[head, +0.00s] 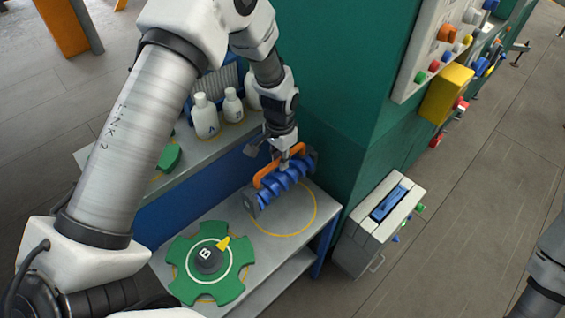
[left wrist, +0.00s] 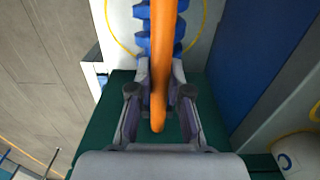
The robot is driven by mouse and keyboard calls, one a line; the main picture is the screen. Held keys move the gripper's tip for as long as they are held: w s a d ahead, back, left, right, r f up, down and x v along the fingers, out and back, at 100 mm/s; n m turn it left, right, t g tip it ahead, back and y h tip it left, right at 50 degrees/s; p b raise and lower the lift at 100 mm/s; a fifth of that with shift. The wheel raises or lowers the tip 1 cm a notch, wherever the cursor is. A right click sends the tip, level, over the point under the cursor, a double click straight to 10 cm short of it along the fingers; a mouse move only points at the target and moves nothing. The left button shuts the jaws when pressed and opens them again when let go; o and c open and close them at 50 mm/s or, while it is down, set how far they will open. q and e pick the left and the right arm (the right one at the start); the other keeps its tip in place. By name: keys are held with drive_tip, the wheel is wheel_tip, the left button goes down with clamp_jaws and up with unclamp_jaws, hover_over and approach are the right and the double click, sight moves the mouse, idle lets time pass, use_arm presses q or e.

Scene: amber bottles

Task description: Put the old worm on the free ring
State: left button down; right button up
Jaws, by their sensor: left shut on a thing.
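The worm (head: 281,186) is a blue screw with dark end plates and an orange handle (head: 266,173). My left gripper (head: 285,164) is shut on this handle from above, and the worm hangs level below it. In the left wrist view the orange handle (left wrist: 162,70) runs between the fingers, with the blue worm (left wrist: 183,30) beneath. The free yellow ring (head: 313,222) is painted on the grey bench top. The worm is over the ring's back part; I cannot tell how large the gap below is. My right gripper is out of view.
A green star wheel (head: 185,283) with a black hub marked B and yellow pointer covers another ring at front left. White bottles (head: 206,117) and a green part (head: 169,156) stand on the back shelf. A green cabinet wall (head: 345,110) rises behind the bench's right side. A grey box (head: 365,240) stands right.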

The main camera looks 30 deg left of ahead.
sight(284, 176)
use_arm(q)
drive_tip(key=shift+d+r, duration=0.15)
drive_tip(key=shift+s+d+b, duration=0.25)
drive_tip(key=shift+d+b, duration=0.25)
drive_tip(key=shift+d, duration=0.2)
drive_tip(key=shift+f+b, duration=0.3)
drive_tip(key=shift+f, duration=0.2)
drive_tip(key=f+b, duration=0.1)
drive_tip(key=a+f+b, duration=0.1)
drive_tip(key=f, duration=0.1)
drive_tip(key=shift+w+f, duration=0.1)
drive_tip(key=shift+w, duration=0.1)
drive_tip(key=shift+d+f+b, duration=0.1)
drive_tip(key=shift+f+b, duration=0.2)
drive_tip(key=shift+b, duration=0.15)
drive_tip(key=shift+s+d+f+b, duration=0.1)
drive_tip(key=shift+d+f+b, duration=0.2)
drive_tip(key=shift+f, duration=0.35)
drive_tip(key=shift+a+f+b, duration=0.2)
drive_tip(key=shift+f+b, duration=0.1)
drive_tip(key=shift+f, duration=0.6)
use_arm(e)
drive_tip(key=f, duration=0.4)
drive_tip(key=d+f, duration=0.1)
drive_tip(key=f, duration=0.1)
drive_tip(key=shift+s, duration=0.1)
